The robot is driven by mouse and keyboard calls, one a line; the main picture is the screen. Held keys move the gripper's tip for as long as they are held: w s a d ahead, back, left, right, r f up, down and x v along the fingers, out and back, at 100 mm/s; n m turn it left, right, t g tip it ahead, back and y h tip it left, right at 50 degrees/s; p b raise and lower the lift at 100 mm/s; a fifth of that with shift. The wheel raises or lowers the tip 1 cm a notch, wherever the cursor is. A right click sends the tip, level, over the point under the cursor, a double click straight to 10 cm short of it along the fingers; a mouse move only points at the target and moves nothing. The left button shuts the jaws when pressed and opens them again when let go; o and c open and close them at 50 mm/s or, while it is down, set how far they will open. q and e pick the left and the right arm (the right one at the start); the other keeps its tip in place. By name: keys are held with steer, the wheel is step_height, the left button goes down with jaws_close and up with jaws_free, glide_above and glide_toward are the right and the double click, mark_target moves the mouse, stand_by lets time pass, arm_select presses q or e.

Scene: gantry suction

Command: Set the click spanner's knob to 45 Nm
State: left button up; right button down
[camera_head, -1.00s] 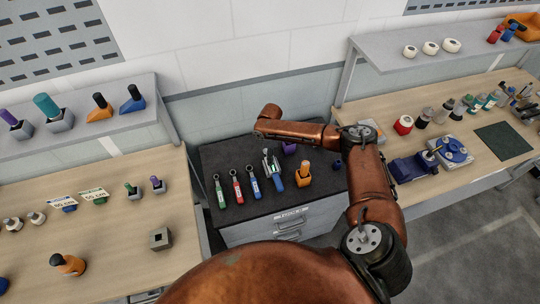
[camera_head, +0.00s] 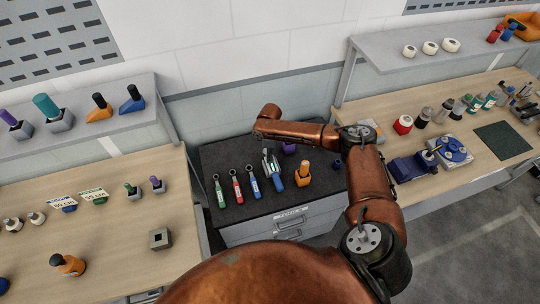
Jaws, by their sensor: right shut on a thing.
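Hand spanners lie in a row on a dark-topped cabinet (camera_head: 240,216) in the middle: a green-handled one (camera_head: 220,193), a red-handled one (camera_head: 237,188) and a blue-handled one (camera_head: 252,184). To their right is a silver and blue tool (camera_head: 278,184) with a green stripe, seemingly the click spanner. My right arm reaches over from the right, and its gripper (camera_head: 268,160) is low over this tool, shut on it. The fingertips are small and blend with the tool. The knob's scale and setting are too small to read. My left gripper is out of view.
An orange holder (camera_head: 303,180) stands just right of the tool, with a purple piece (camera_head: 289,149) behind and a dark blue one (camera_head: 337,163) farther right. Benches flank the cabinet; the right one carries a blue device (camera_head: 410,168). The cabinet's front strip is clear.

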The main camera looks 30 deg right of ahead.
steer(key=shift+a+r+m+p, duration=0.1)
steer(key=shift+r+m+p, duration=0.05)
steer(key=shift+m+p, duration=0.9)
steer(key=m+p, duration=0.3)
steer(key=shift+p, duration=0.35)
steer(key=m+p, duration=0.3)
steer(key=m, duration=0.1)
steer(key=shift+m+p, duration=0.8)
steer(key=shift+m, duration=0.45)
steer(key=c, duration=1.7)
jaws_free()
step_height(320, 180, up, 12)
steer(key=shift+f, duration=0.1)
